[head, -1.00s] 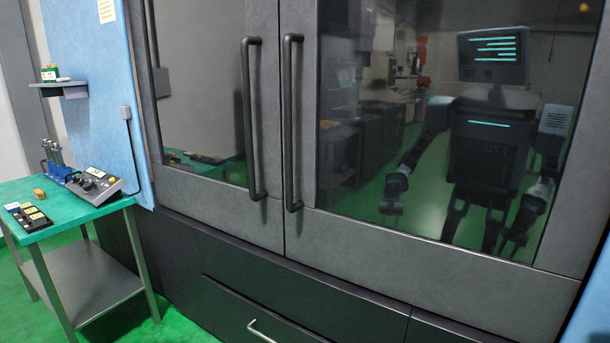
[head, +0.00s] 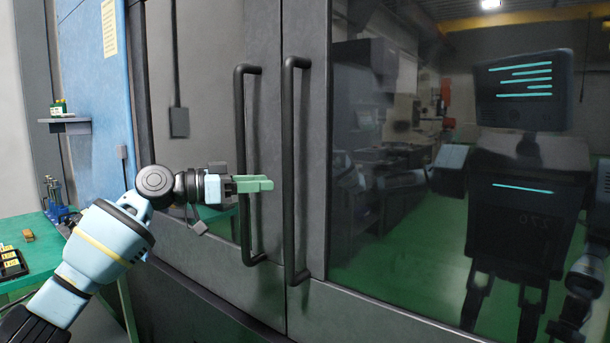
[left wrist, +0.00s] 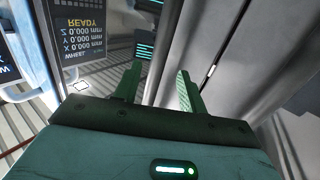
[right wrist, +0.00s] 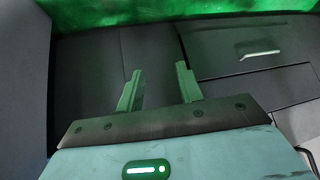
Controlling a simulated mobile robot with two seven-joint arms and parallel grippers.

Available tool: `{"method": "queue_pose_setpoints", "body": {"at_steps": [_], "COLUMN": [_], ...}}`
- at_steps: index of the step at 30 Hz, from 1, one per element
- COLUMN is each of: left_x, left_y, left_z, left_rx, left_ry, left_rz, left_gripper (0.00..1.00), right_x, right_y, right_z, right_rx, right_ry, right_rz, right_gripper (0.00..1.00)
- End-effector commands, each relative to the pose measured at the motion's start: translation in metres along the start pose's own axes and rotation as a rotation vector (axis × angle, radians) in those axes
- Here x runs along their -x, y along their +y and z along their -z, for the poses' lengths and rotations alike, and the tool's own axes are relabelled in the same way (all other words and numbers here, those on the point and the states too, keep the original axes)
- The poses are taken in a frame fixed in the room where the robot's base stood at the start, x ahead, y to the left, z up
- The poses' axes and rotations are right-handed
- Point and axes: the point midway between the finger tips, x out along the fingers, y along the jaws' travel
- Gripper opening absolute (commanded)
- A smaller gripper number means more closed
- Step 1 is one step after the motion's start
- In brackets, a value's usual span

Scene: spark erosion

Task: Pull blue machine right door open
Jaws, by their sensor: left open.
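The machine's right door (head: 312,180) has a grey frame and a large reflective window, and looks closed against the left door (head: 264,110). Its dark vertical bar handle (head: 288,170) stands just right of the left door's similar handle (head: 240,110). My left gripper (head: 264,184) is in front of the left door's handle in the head view, its green fingers pointing right and ending short of the right door's handle. My right gripper (right wrist: 159,72) is open and empty, facing dark lower panels.
A green-topped table (head: 28,231) stands at the left beside the machine's blue side panel (head: 95,90), with a small shelf (head: 66,120) above. The right wrist view shows a drawer with a pale handle (right wrist: 260,54). The window mirrors me and the room.

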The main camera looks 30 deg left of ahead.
Motion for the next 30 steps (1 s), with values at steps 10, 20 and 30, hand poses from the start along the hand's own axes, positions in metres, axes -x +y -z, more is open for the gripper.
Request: {"method": "queue_pose_setpoints", "body": {"at_steps": [10,20,30], "left_x": [0.011,-0.03,-0.064], "left_y": [0.001,0.002,0.002], "left_z": [0.023,0.029,0.027], "left_rx": [-0.012,-0.013,-0.012], "left_ry": [0.033,0.038,0.034], "left_rz": [-0.012,-0.012,-0.011], "left_gripper": [0.41,0.41,0.41], "right_x": [-0.001,0.009,0.012], "right_y": [0.0,0.0,0.002], "right_z": [0.001,0.009,0.019], "right_rx": [0.002,0.004,0.01], "right_ry": [0.001,0.01,0.027], "right_rz": [0.0,-0.002,-0.005], "right_gripper": [0.36,0.36,0.36]}}
